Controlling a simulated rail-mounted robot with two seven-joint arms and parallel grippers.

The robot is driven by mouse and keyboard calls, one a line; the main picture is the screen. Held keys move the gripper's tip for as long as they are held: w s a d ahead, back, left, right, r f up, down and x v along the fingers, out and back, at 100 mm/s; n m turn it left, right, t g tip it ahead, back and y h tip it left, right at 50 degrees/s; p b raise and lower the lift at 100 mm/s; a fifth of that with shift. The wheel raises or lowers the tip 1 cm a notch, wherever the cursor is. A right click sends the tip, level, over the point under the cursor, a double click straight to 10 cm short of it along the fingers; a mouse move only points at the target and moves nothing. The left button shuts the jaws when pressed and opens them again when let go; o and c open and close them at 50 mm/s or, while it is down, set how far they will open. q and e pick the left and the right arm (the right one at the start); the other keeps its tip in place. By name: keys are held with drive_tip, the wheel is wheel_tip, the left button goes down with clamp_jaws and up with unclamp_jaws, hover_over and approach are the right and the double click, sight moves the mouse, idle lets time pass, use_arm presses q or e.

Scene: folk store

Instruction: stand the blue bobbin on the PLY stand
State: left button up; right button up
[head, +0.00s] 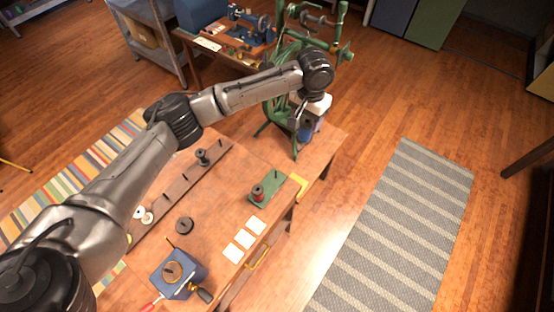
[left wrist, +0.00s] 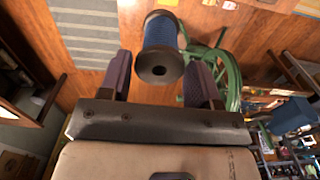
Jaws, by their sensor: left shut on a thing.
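My left gripper (head: 309,122) is shut on the blue bobbin (left wrist: 162,33). In the left wrist view the bobbin sits between the two fingers, with its dark round end and centre hole facing the camera. A small green stand (head: 285,196) on the table carries a red-and-dark bobbin (head: 258,193) and a bare peg (head: 276,174). I cannot read a PLY label on it. My right gripper is not in view.
A long brown peg rail (head: 180,195) holds a dark bobbin (head: 202,157). The green machine (head: 283,85) stands behind the gripper.

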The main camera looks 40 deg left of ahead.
use_arm(q)
drive_tip(key=a+f+b, duration=0.3)
drive_tip(key=f+b, duration=0.1)
drive_tip(key=f, duration=0.5)
drive_tip(key=a+f+b, duration=0.4)
drive_tip(key=f, duration=0.6)
drive_tip(key=a+f+b, duration=0.3)
drive_tip(key=f, duration=0.7)
drive_tip(key=shift+s+a+b, duration=0.35)
drive_tip(key=shift+s+b, duration=0.05)
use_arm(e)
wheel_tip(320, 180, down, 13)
use_arm(q)
drive_tip(key=shift+f+p, duration=0.1)
drive_tip(key=shift+p, duration=0.2)
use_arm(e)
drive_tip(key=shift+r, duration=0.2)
use_arm(q)
drive_tip(key=shift+f, duration=0.2)
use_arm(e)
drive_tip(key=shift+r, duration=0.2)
use_arm(q)
drive_tip(key=shift+r+p, duration=0.1)
drive_tip(key=shift+p, duration=0.45)
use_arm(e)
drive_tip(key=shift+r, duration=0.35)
